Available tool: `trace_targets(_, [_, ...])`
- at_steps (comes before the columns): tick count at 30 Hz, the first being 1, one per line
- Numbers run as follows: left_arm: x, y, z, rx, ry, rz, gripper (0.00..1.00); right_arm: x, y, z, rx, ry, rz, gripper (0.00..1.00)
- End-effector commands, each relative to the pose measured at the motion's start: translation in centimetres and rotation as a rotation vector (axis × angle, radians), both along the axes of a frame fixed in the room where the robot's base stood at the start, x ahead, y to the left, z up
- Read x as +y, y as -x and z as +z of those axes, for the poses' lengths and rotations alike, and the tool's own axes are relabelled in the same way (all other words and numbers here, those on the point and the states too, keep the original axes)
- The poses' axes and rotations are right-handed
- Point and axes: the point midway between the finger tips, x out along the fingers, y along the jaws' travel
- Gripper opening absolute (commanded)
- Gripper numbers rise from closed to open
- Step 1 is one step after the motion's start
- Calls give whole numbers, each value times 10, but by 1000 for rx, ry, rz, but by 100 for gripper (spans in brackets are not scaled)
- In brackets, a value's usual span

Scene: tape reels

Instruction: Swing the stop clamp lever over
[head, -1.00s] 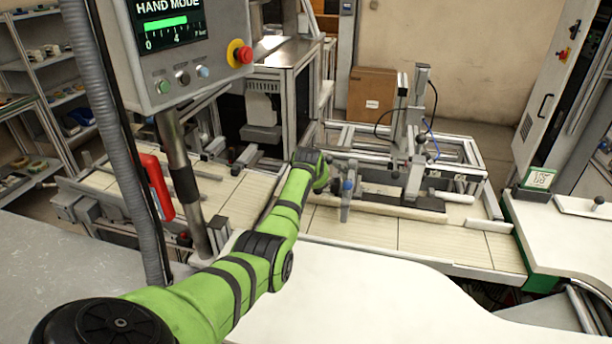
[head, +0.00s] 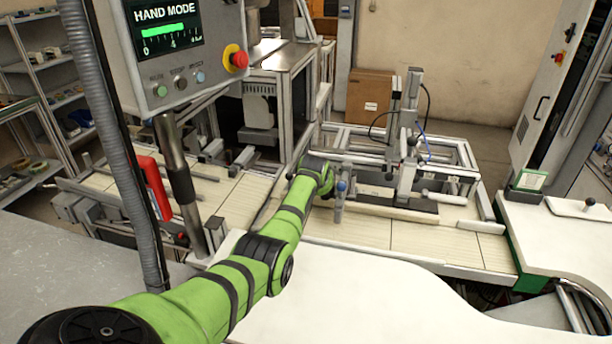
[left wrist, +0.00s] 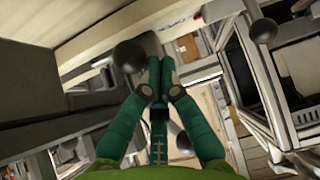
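My left arm (head: 270,250) reaches over the conveyor to the clamp fixture (head: 405,195); in the head view its fingers are mostly hidden at the wrist. In the left wrist view my left gripper (left wrist: 160,66) has its two teal fingers close together, with nothing visible held between them. A dark round knob (left wrist: 130,54) lies just left of the fingertips; I cannot tell whether they touch. A second dark knob (left wrist: 263,30) is farther right. I cannot tell which knob belongs to the stop clamp lever. My right gripper is out of view.
A blue-topped post (head: 341,187) stands just right of my wrist. The control panel (head: 180,45) hangs at upper left, with a red handle (head: 155,187) below it. A white worktop (head: 350,290) is in front.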

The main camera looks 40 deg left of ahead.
Motion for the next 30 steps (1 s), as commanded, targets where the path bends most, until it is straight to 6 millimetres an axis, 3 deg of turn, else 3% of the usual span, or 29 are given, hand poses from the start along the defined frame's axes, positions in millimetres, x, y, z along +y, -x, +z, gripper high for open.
trace_targets(16, [-4,3,2,1,4,-3,0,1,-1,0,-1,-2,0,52])
trace_targets(30, [-20,35,44,-3,1,-2,0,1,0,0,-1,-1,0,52])
